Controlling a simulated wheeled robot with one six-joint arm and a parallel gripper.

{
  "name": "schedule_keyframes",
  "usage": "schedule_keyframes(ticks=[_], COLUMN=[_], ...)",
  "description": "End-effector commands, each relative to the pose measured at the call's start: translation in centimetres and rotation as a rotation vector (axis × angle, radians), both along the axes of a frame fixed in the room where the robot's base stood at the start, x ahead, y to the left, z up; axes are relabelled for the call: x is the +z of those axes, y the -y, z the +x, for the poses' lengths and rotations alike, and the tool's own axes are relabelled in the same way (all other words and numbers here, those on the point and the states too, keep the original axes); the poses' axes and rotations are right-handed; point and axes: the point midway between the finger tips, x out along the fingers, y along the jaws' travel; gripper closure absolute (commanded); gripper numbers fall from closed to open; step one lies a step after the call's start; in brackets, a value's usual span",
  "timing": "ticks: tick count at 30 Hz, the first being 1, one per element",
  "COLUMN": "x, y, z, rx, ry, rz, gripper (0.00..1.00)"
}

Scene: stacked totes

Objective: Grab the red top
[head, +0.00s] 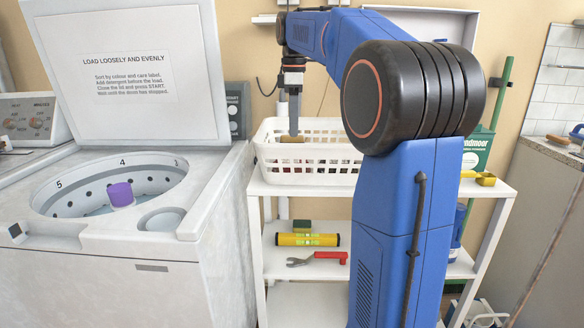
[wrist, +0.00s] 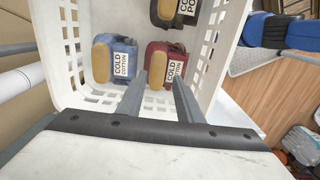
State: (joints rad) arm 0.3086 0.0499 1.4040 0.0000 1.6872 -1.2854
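The red top (wrist: 157,56) is a folded dark red bundle in the white basket, with a tan oval tab and a white label reading "COLD COTTON". My gripper (wrist: 160,80) points down into the basket, its two fingers apart with a gap between them. The tips appear over the front of the red top, near its tab; I cannot tell whether they touch it. In the head view my gripper (head: 292,130) is over the basket, with a tan piece just below it. The red top itself is hidden there by the basket wall.
The white basket (head: 310,178) stands on a white shelf unit. A blue bundle (wrist: 123,52) lies left of the red top, and a dark bundle (wrist: 180,8) lies behind it. An open washer (head: 150,240) on the left holds a purple item (head: 121,194).

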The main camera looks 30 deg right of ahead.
Motion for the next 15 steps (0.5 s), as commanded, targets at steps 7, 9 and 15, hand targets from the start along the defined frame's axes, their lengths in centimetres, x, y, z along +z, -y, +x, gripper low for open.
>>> schedule_keyframes(ticks=[7, 9, 15], x=[-1.5, -2.1, -4.9], y=[0.0, -0.1, -0.3], z=[0.1, 0.2, 0.6], rx=[0.0, 0.0, 0.0], ry=[-0.001, -0.002, -0.002], rz=[0.001, 0.0, 0.0], gripper=[0.67, 0.67, 0.67])
